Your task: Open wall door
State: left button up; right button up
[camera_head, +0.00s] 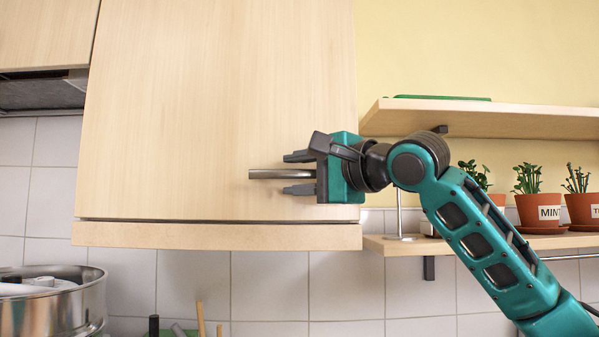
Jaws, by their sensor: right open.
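The wall door (215,90) is a light wood cabinet front that looks shut. Its metal bar handle (268,174) sits low on the right part of the door. My right gripper (290,173) comes in from the right with its fingers pointing left. Its jaws are open, one finger above and one below the handle bar. The right end of the handle is hidden between the fingers, and I cannot tell whether they touch it. My left gripper is not in view.
Shelves (500,118) with potted herbs (528,208) are on the right, behind my right arm. A metal pot (75,305) stands at the lower left. A range hood (42,92) is at the upper left. The space before the door's left part is clear.

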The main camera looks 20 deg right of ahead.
jog(key=shift+c, duration=0.4)
grip_shut()
jog(key=shift+s+a, duration=0.1)
jog(key=shift+s, duration=0.05)
